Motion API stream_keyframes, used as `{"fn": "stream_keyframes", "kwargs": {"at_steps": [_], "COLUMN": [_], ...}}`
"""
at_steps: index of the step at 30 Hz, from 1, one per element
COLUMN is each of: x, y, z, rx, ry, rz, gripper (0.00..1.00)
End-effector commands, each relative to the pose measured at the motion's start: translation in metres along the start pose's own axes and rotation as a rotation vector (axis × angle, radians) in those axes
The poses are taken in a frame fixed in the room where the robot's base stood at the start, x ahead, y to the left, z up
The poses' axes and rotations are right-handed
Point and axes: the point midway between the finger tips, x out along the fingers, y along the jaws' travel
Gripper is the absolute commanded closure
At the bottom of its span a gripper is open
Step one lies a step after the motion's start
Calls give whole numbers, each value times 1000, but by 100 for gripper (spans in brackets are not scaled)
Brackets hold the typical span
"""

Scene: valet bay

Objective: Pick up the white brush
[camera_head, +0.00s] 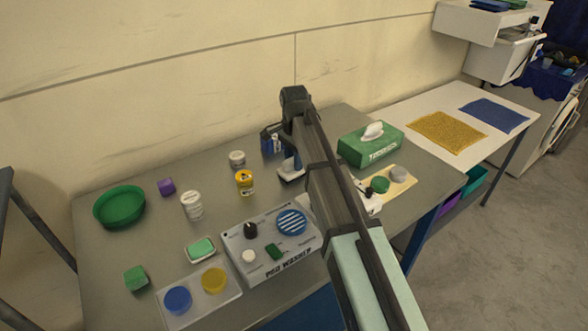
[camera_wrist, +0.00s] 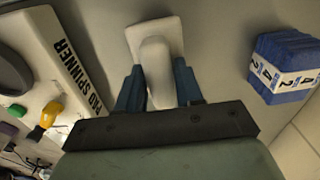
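The white brush (camera_wrist: 156,70) has a flat, squarish base and a rounded upright handle. In the wrist view it stands between the two blue fingers of my gripper (camera_wrist: 158,88). One finger is on each side of the handle, and I see almost no gap. Whether they press on it is not clear. In the head view the white brush (camera_head: 291,170) is at the back middle of the grey table, partly hidden by my arm. Its base appears to be on the table top.
The pad spinner (camera_wrist: 42,60) is on the left. In the head view, a green tissue box (camera_head: 370,144) is to the right, and a yellow jar (camera_head: 245,183) and white jars are to the left.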

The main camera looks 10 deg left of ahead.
Motion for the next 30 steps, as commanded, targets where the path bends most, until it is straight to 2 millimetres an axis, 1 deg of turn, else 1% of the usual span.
{"fn": "stream_keyframes", "kwargs": {"at_steps": [1, 9, 11, 17, 20, 23, 30], "x": [0, 0, 0, 0, -4, -14, -53], "y": [0, 0, 0, 0, 0, -1, -1], "z": [0, 0, 0, 0, 0, 0, 0], "rx": [0, 0, 0, 0, 0, 0, 0], "ry": [0, 0, 0, 0, 0, 1, 1], "rz": [0, 0, 0, 0, -1, -2, -2], "gripper": [69, 95, 100, 100, 100, 100, 100]}}
